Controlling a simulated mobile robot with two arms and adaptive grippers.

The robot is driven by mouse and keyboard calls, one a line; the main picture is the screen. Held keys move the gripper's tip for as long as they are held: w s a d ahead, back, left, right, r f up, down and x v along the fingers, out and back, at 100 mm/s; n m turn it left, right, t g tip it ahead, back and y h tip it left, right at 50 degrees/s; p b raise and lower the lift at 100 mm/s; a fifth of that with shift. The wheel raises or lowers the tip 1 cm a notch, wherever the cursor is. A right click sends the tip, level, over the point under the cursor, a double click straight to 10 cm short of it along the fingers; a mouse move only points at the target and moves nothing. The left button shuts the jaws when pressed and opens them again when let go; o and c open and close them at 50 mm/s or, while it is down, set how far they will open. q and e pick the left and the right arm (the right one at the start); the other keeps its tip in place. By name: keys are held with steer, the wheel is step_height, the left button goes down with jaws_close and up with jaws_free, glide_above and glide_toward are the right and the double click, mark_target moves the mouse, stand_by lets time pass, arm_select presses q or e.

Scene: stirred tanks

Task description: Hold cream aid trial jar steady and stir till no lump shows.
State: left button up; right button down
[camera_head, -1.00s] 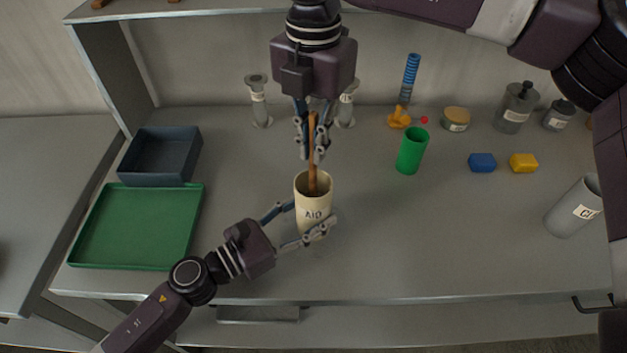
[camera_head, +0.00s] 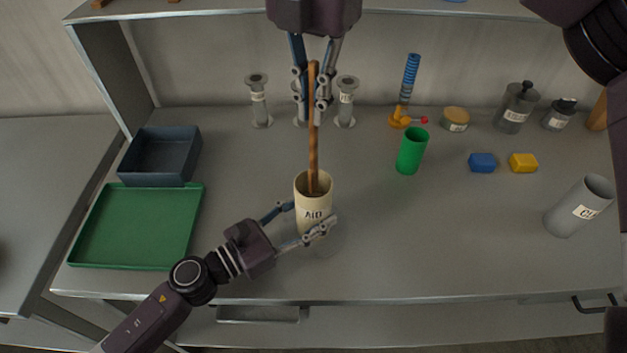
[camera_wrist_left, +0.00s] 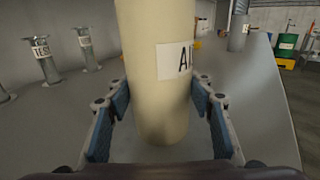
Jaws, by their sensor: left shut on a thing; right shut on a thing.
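The cream jar labelled AID (camera_head: 314,218) stands upright on the grey bench; it also fills the middle of the left wrist view (camera_wrist_left: 157,100). My left gripper (camera_head: 305,222) is shut on the jar, with blue-padded fingers (camera_wrist_left: 160,110) on both sides of it. A brown wooden stirring stick (camera_head: 314,150) stands nearly upright, its lower end inside the jar's mouth. My right gripper (camera_head: 312,115) is shut on the stick's upper part, well above the rim. The jar's contents are mostly hidden, so I cannot tell whether lumps show.
A green tray (camera_head: 90,250) and a dark blue bin (camera_head: 150,180) are at the left. A green cup (camera_head: 411,152), blue block (camera_head: 482,162), yellow block (camera_head: 523,163) and grey container (camera_head: 570,215) are to the right. The bench directly right of the jar is clear.

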mark_target(314, 61)
steer(key=shift+r, duration=2.2)
arm_select(q)
steer(key=o, duration=1.3)
steer(key=shift+s+a, duration=0.1)
steer(key=v, duration=1.1)
steer(key=shift+s+a, duration=0.2)
steer(key=shift+a, duration=0.15)
